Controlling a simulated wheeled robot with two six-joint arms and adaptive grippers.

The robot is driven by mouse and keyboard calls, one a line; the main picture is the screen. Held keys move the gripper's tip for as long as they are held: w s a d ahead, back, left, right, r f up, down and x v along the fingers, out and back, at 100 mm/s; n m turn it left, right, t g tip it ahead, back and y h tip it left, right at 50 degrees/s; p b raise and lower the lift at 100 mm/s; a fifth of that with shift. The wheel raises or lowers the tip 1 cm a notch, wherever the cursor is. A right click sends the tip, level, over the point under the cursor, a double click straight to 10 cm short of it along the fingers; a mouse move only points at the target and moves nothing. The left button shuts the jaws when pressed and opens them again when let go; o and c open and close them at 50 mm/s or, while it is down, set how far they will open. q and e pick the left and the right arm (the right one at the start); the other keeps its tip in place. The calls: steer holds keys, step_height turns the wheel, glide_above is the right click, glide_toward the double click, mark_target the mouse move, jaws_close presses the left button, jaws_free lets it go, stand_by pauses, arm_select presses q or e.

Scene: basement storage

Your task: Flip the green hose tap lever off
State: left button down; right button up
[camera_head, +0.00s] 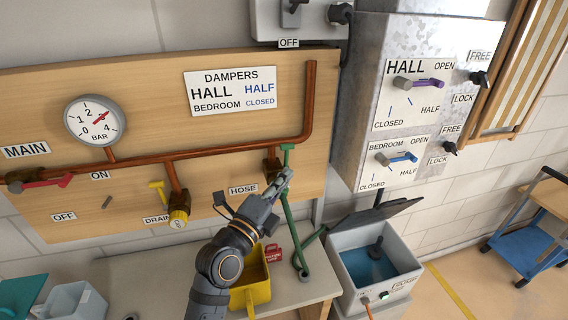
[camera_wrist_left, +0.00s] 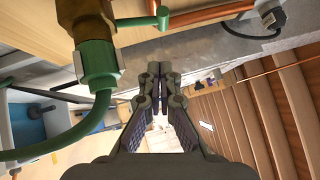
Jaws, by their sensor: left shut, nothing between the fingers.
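The green hose tap lever (camera_head: 287,152) shows in the head view just above my left gripper, right of the HOSE label (camera_head: 243,190), with its end pointing up. My left gripper (camera_head: 284,178) is shut and empty, close below the lever. In the left wrist view its fingertips (camera_wrist_left: 157,70) appear apart from the knob. The arm and gripper partly hide the tap in the head view. My right gripper is not in view.
A green hose (camera_head: 292,230) hangs from the tap beside my gripper. The yellow drain lever (camera_head: 158,187) and copper pipe (camera_head: 232,149) are on the board to the left. A grey metal duct (camera_head: 363,95) stands close right. A yellow bin (camera_head: 256,285) sits on the bench below.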

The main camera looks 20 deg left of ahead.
mark_target(293, 148)
arm_select(q)
steer(key=w+p, duration=0.1)
steer(key=w+r+p, duration=0.1)
steer(key=w, duration=0.1)
steer(key=w+a+r+p, duration=0.1)
steer(key=p, duration=0.1)
steer(key=shift+w+a+r, duration=0.1)
steer(key=shift+w, duration=0.15)
steer(key=shift+w+a, duration=0.2)
steer(key=shift+a, duration=0.05)
steer(key=shift+w+f, duration=0.2)
steer(key=shift+d, duration=0.1)
